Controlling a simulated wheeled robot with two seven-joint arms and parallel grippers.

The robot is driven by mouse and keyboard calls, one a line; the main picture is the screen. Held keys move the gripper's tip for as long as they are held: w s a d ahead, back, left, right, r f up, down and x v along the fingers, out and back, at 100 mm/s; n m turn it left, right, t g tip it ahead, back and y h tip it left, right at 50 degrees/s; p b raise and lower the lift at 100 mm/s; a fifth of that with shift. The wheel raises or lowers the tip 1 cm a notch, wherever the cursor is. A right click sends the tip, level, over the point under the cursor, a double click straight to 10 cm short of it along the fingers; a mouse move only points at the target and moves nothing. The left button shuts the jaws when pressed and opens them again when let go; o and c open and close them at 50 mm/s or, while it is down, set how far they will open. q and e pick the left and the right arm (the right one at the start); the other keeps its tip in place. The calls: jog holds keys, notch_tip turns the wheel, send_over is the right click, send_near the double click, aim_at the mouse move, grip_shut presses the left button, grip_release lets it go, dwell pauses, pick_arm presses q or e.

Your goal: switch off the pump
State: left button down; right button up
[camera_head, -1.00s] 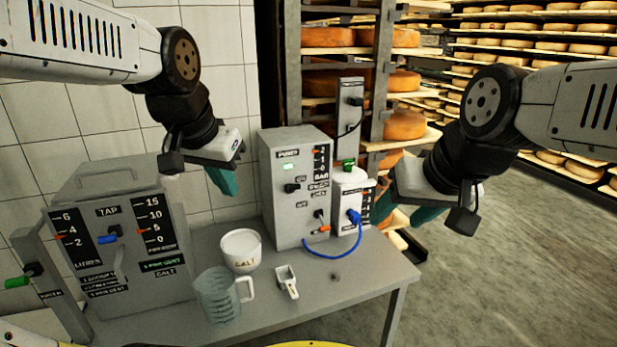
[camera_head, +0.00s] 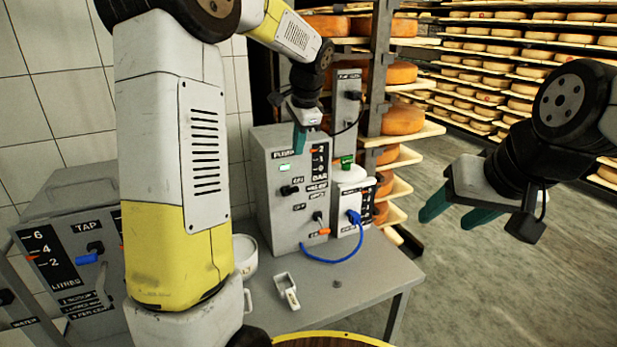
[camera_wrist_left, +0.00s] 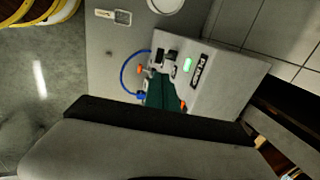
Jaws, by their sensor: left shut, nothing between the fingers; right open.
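The pump (camera_head: 285,215) is a grey box on the table, labelled on its front, with a lit green lamp (camera_head: 285,168) and a black knob (camera_head: 289,190). Its front also carries a scale with orange markers and a lower switch. In the left wrist view the pump (camera_wrist_left: 225,85) shows its green lamp and label sideways. My left gripper (camera_head: 299,140) is shut and empty, its teal fingers in front of the pump's upper face, close to it; I cannot tell whether they touch. My right gripper (camera_head: 452,212) is open and empty, right of the table in free air.
A white scoop (camera_head: 286,290) lies on the table (camera_head: 350,290). The tap unit (camera_head: 80,265) is at left, partly behind my left arm. Cheese shelves (camera_head: 415,130) stand behind.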

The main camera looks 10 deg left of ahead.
aim_at(292, 188)
pick_arm(q)
jog(key=x, duration=1.4)
jog(key=shift+s, duration=0.1)
jog(key=shift+f, duration=0.1)
